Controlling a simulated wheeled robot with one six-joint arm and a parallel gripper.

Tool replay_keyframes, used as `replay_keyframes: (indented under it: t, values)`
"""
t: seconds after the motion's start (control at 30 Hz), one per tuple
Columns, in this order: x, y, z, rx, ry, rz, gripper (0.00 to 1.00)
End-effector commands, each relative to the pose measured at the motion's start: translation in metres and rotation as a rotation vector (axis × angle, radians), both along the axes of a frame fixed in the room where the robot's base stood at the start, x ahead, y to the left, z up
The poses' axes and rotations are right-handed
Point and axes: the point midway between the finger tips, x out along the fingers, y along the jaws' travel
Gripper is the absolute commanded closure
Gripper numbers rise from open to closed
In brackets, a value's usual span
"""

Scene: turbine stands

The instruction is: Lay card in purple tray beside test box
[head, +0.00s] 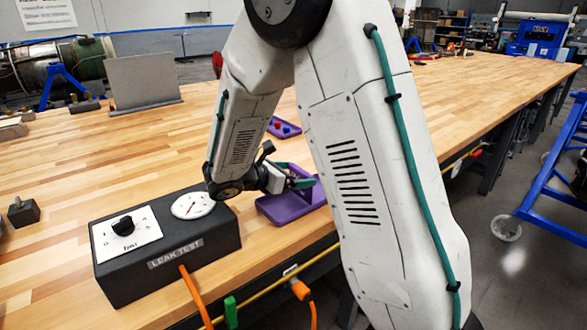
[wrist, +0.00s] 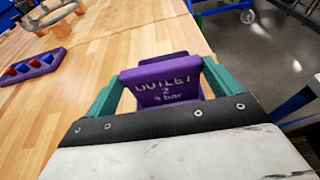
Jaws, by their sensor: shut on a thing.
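My gripper (head: 296,177) is over the purple tray (head: 283,211), which lies right of the black test box (head: 200,262) marked LEAK TEST. My arm hides the tray's right part.
A small purple tray (head: 284,128) with red and blue pieces lies farther back; it also shows in the wrist view (wrist: 34,67). A grey panel (head: 142,80) stands at the back left. The wooden bench (head: 130,160) is clear behind the box. Orange cables hang at its front edge.

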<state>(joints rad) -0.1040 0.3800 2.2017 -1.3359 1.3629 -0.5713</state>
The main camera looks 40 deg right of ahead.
Motion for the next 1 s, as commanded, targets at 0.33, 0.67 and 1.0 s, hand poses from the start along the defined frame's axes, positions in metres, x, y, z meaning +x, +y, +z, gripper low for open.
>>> replay_keyframes:
  t: [0.33,0.67,1.0]
  values:
    - [-0.0001,-0.0003,-0.0005,0.0,0.0,0.0,0.32]
    - [0.0,-0.0002,-0.0053,0.0,-0.001,0.0,0.32]
    - [0.0,-0.0001,-0.0077,0.0,0.0,0.0,0.0]
